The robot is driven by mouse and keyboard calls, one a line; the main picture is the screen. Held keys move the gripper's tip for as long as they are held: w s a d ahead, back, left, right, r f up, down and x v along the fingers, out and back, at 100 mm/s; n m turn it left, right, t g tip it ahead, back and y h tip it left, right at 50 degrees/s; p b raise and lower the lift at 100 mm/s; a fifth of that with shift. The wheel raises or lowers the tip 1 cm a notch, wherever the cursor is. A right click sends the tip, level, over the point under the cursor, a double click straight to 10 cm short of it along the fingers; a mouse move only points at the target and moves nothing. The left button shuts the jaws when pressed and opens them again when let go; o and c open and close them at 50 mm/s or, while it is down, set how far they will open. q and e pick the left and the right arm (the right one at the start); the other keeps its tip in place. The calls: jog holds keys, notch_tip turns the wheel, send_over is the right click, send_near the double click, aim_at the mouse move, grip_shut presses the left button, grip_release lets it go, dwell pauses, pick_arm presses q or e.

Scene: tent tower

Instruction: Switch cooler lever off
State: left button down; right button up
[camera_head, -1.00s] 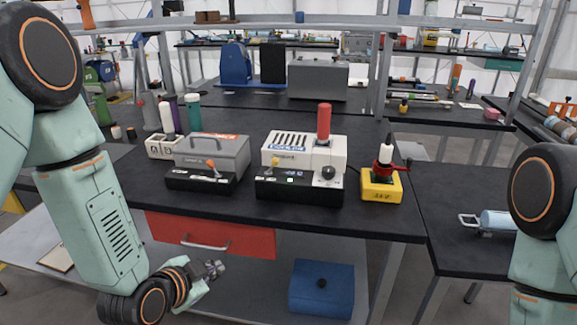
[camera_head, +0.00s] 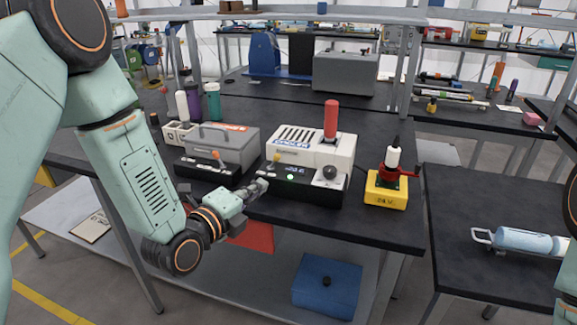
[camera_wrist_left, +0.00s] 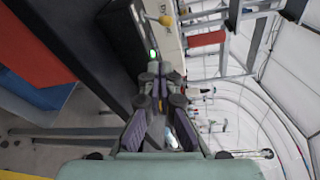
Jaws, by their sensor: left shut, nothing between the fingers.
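The cooler (camera_head: 309,150) is a white box labelled COOLER on a black base at the bench's front edge. Its lever (camera_head: 276,160) has a yellow knob and stands at the left of the base. The lever's yellow ball also shows at the top of the left wrist view (camera_wrist_left: 165,20). A small green light (camera_head: 290,177) glows on the base's front. My left gripper (camera_head: 262,187) is shut and empty, in front of the base's left end, below the lever in the head view. In the wrist view the fingertips (camera_wrist_left: 160,70) appear apart from the lever. My right gripper is out of view.
A grey box with an orange-tipped lever (camera_head: 215,154) stands left of the cooler. A red cylinder (camera_head: 331,119) and a black knob (camera_head: 330,172) are on the cooler's right. A yellow 24 V unit (camera_head: 386,195) stands further right. The bench's front right corner is clear.

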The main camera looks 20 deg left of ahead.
aim_at(279, 178)
pick_arm(q)
jog(key=w, duration=0.2)
jog(key=w+d+m, duration=0.1)
jog(key=w, duration=0.2)
jog(key=w+m, duration=0.1)
jog(key=w, duration=0.2)
jog(key=shift+w+d+f+b, duration=0.1)
jog(key=shift+d+f+b, duration=0.1)
jog(key=shift+b, duration=0.2)
jog(key=shift+w+a, duration=0.25)
jog(key=shift+w, duration=0.4)
jog(key=shift+w+d, duration=0.1)
jog(key=shift+d, duration=0.3)
jog(key=shift+a, duration=0.35)
jog(key=shift+d+r, duration=0.1)
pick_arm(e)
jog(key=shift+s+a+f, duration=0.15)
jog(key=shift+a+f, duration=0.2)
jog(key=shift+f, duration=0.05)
